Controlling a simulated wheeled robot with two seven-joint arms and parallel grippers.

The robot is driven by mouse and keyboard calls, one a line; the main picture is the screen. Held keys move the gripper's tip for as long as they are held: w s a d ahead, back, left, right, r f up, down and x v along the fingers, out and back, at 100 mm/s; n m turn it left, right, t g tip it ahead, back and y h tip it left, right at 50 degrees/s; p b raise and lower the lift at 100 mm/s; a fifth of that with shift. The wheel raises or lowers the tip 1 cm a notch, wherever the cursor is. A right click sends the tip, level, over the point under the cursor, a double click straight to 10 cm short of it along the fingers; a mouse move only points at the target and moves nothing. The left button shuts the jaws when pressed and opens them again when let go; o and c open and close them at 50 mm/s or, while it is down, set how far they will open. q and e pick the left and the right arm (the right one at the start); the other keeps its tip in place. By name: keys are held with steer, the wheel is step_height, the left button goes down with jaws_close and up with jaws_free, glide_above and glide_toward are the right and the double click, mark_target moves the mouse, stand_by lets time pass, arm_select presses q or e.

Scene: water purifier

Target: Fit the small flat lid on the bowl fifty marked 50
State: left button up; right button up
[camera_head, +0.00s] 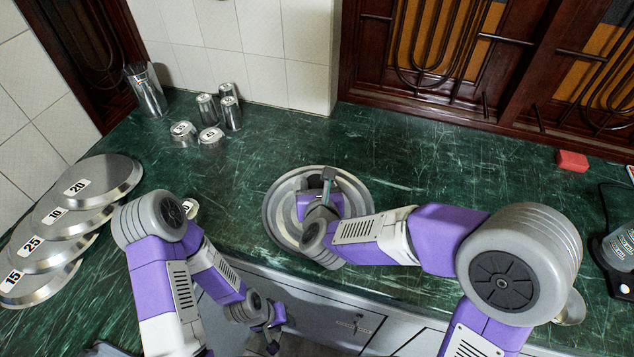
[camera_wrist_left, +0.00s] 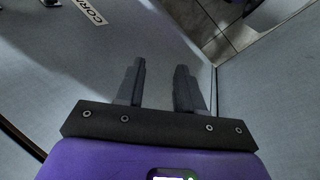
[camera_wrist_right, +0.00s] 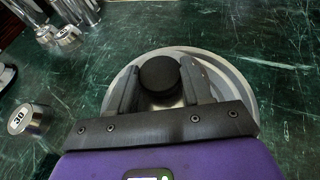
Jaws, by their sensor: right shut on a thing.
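A round silver disc with a raised rim (camera_head: 275,215), which looks like a lid, lies on the green counter. It also shows in the right wrist view (camera_wrist_right: 237,92), where a black round knob (camera_wrist_right: 160,73) stands near its middle. My right gripper (camera_head: 325,188) is over the disc, its fingers (camera_wrist_right: 160,88) shut on the black knob. Whether a bowl is under the disc is hidden. No label 50 is readable in any view. My left gripper (camera_head: 270,345) is open and empty, low in front of the cabinets; its spread fingers show in the left wrist view (camera_wrist_left: 160,85).
Large lids (camera_head: 115,180) marked 20, 10, 25 and 15 overlap at the left. Small metal cups (camera_head: 230,112) stand at the back left, beside a tall tumbler (camera_head: 148,90). A cup marked 30 (camera_wrist_right: 28,118) is left of the disc. A red block (camera_head: 572,161) lies back right.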

steer(key=shift+f+b, duration=0.75)
steer(key=shift+f, duration=0.8)
step_height(320, 180, down, 2)
steer(key=b, duration=0.3)
steer(key=shift+f, duration=0.15)
steer(key=o, duration=1.1)
steer(key=shift+o, duration=0.2)
steer(key=shift+s, duration=0.1)
steer(key=shift+p+v, duration=0.8)
steer(key=shift+v, duration=2.95)
